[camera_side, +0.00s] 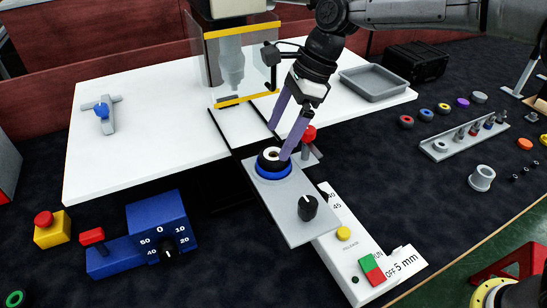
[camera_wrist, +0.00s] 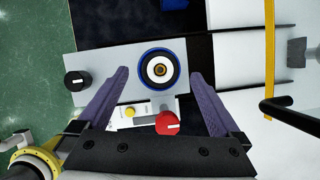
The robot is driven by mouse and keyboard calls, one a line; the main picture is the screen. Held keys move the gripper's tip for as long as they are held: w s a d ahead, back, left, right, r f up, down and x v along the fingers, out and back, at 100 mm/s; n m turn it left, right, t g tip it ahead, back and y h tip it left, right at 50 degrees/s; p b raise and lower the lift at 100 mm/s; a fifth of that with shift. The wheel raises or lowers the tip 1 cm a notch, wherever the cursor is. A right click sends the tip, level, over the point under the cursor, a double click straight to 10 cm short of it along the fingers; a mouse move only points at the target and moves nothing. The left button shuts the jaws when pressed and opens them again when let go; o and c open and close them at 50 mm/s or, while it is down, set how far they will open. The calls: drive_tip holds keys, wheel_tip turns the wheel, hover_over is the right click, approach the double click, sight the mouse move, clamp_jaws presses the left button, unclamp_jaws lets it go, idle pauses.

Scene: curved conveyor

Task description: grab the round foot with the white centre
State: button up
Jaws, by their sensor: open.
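The round foot (camera_side: 268,157) is black with a white centre. It sits in a blue ring (camera_side: 273,174) on a grey plate (camera_side: 288,210) in the middle of the side view. In the wrist view the foot (camera_wrist: 159,67) lies just beyond and between my fingertips. My gripper (camera_side: 278,143) is open and empty, its two purple fingers spread and pointing down at the foot. In the side view one fingertip overlaps the foot's right edge; whether it touches cannot be told. The wrist view shows my gripper (camera_wrist: 160,76) with a finger on either side.
A black knob (camera_side: 307,207) stands on the plate's near end. A red knob (camera_side: 308,134) stands close beside my right finger. A clear guard with a yellow edge (camera_side: 245,99) is behind. A grey tray (camera_side: 373,83) and several coloured rings lie to the right.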

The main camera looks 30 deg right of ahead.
sight(271, 156)
drive_tip(key=x, duration=0.4)
drive_tip(key=shift+d+f, duration=0.1)
drive_tip(key=shift+f, duration=0.15)
clamp_jaws()
